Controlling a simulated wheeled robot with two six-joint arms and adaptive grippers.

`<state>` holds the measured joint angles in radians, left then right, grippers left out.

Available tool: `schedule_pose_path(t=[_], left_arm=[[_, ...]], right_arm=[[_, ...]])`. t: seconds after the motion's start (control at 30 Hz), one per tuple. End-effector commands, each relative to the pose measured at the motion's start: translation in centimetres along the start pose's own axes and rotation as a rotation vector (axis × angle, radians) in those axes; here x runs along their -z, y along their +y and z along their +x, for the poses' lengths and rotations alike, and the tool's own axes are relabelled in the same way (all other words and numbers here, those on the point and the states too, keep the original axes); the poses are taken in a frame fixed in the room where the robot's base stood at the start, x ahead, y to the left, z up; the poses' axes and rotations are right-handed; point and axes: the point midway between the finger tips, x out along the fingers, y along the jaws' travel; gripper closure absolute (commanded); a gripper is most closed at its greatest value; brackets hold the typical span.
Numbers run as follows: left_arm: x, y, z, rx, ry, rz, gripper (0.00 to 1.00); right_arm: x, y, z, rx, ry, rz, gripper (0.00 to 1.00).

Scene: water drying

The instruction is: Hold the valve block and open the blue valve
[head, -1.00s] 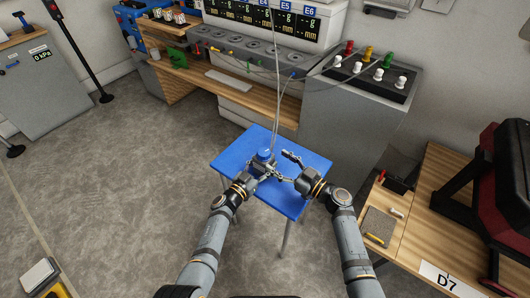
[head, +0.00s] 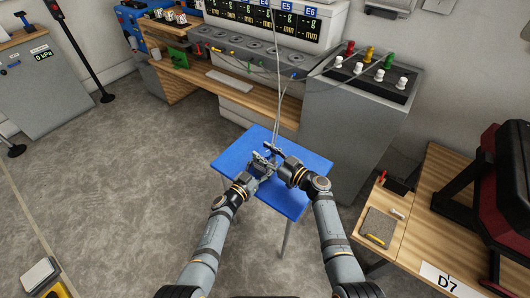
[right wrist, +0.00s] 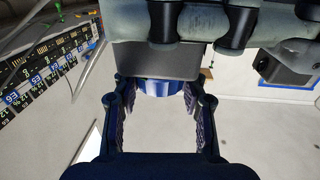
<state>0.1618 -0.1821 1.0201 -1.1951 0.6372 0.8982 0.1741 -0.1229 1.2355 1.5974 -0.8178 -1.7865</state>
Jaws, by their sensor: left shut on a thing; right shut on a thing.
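The blue valve is hidden in the head view behind my right gripper (head: 271,151). In the right wrist view a blue rounded part (right wrist: 160,88), seemingly the valve's knob, sits between the fingertips of my right gripper (right wrist: 157,97), which is shut on it. A grey block-like body (right wrist: 155,60) lies directly beyond it; I cannot tell whether this is the valve block. My left gripper (head: 262,168) is beside and just below the right one, shut on the valve block, which is mostly hidden in the head view. Both grippers are over the blue table (head: 300,203).
Thin lines (head: 278,100) rise from the work spot toward the back bench. A grey cabinet (head: 335,130) with coloured knobs stands behind the table. A wooden desk (head: 435,210) is at the right. The grey floor (head: 110,190) at the left is open.

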Motion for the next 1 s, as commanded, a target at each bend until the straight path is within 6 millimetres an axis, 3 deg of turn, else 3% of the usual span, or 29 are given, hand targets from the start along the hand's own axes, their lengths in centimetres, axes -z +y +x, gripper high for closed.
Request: schedule_pose_path(t=[0.03,0.1,0.4,0.63,0.67,0.7,0.8,1.0], left_arm=[[0.00,0.00,0.00,0.000,0.000,0.000,0.79],[0.00,0.00,0.00,0.000,0.000,0.000,0.79],[-0.01,0.01,0.00,0.000,0.000,0.000,0.79],[0.00,0.00,0.01,0.000,0.000,0.000,0.79],[0.00,0.00,0.01,0.000,0.000,0.000,0.79],[0.00,0.00,0.01,0.000,0.000,0.000,0.79],[0.00,0.00,0.01,0.000,0.000,0.000,0.79],[0.00,0.00,0.00,0.000,0.000,0.000,0.79]], right_arm=[[0.00,0.00,-0.01,0.000,0.000,0.000,0.80],[0.00,0.00,-0.01,0.000,0.000,0.000,0.89],[0.03,-0.08,0.01,-0.124,0.002,0.002,0.90],[0.05,-0.02,0.01,-0.124,0.002,0.001,0.90],[0.04,-0.02,0.01,-0.124,0.002,0.001,0.54],[0.04,-0.02,0.01,-0.124,0.002,0.001,0.49],[0.03,-0.02,0.00,-0.124,0.002,0.001,0.35],[0.02,-0.02,0.00,-0.124,0.001,0.001,0.34]])
